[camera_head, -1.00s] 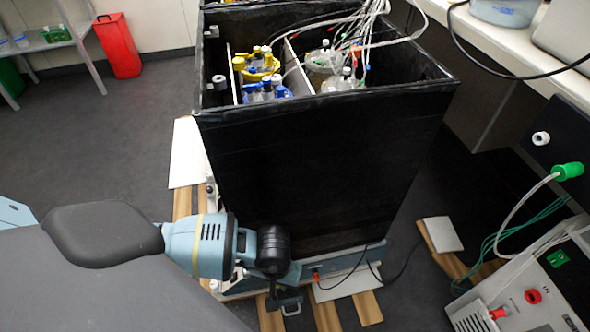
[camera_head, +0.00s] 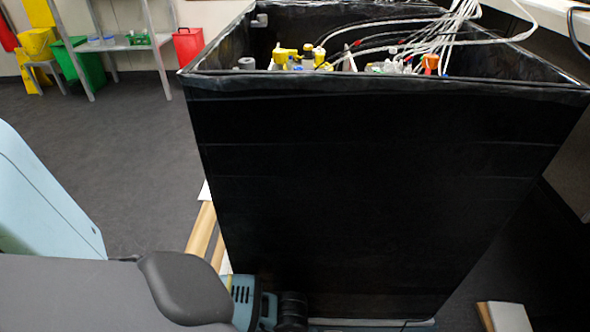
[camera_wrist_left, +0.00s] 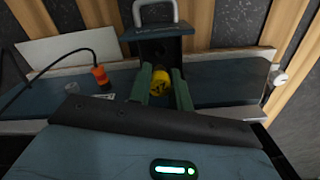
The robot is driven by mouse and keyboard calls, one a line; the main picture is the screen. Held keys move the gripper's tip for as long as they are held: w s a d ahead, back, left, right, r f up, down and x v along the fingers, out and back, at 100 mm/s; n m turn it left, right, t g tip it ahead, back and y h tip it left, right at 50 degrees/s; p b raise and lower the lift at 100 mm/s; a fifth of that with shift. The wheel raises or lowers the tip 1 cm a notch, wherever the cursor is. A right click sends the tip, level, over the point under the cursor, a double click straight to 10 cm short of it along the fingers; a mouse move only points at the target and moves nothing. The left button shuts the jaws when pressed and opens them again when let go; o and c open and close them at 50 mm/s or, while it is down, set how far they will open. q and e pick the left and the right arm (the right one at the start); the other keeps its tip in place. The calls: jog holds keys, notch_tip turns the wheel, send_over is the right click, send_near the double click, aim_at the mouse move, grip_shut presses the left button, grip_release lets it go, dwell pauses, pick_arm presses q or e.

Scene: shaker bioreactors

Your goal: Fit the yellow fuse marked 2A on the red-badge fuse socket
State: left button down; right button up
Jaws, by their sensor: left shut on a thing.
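In the left wrist view, a yellow round fuse (camera_wrist_left: 160,82) sits between the two green fingers of my left gripper (camera_wrist_left: 161,87). The gripper is shut on it. The fuse has dark marks on its face, too small to read. Just beyond it is a dark housing (camera_wrist_left: 156,45) with a metal handle on top. I cannot tell whether the fuse touches the housing. No red badge can be made out. In the head view, my left wrist is at the bottom edge and its gripper is hidden. My right gripper is in neither view.
A tall black open-topped box (camera_head: 350,190) holding bottles with yellow caps (camera_head: 285,55) and tubes fills the head view. In the wrist view, an orange plug (camera_wrist_left: 100,75) with a black cable is left of the fuse. Wooden slats (camera_wrist_left: 215,25) lie beyond. Grey floor (camera_head: 120,140) is open at left.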

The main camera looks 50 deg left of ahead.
pick_arm(q)
jog(key=shift+f, duration=0.2)
jog(key=shift+f+b, duration=1.2)
jog(key=shift+f, duration=0.05)
jog(key=shift+f+b, duration=0.75)
jog(key=shift+f, duration=0.1)
jog(key=shift+r, duration=0.2)
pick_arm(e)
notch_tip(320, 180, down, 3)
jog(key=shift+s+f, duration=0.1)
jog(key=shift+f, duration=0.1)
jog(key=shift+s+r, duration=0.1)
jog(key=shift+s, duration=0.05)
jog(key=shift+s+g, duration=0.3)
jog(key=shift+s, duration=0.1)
pick_arm(q)
jog(key=shift+f, duration=0.35)
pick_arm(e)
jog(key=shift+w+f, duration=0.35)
